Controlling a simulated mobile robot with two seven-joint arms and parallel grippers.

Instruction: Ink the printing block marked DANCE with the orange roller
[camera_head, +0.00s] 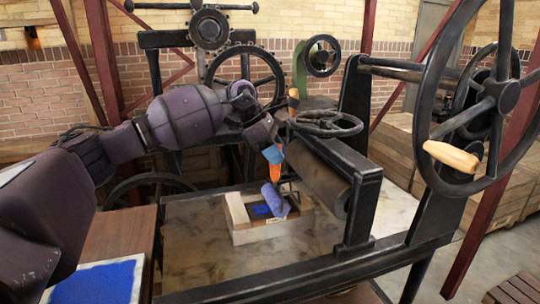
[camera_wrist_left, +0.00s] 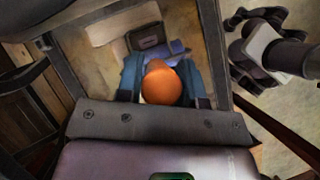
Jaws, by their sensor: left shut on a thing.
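My left gripper (camera_head: 272,154) is shut on the orange handle of the roller (camera_head: 271,173), with the handle roughly upright. The roller's blue drum (camera_head: 275,199) is low over the right part of the block; I cannot tell whether it touches. The printing block (camera_head: 261,210) shows blue patches on its face and sits in a pale frame (camera_head: 238,213) on the press bed. Its lettering is not readable. In the left wrist view, the orange handle end (camera_wrist_left: 162,82) is between my blue fingers, and the drum (camera_wrist_left: 177,48) shows partly behind it.
A blue ink patch (camera_head: 98,284) on a pale slab lies on the brown table at lower left. The press's dark cylinder (camera_head: 318,178) and side frame (camera_head: 363,200) stand close right of the roller. A large handwheel (camera_head: 505,94) is at right. The bed (camera_head: 190,240) is bare left of the frame.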

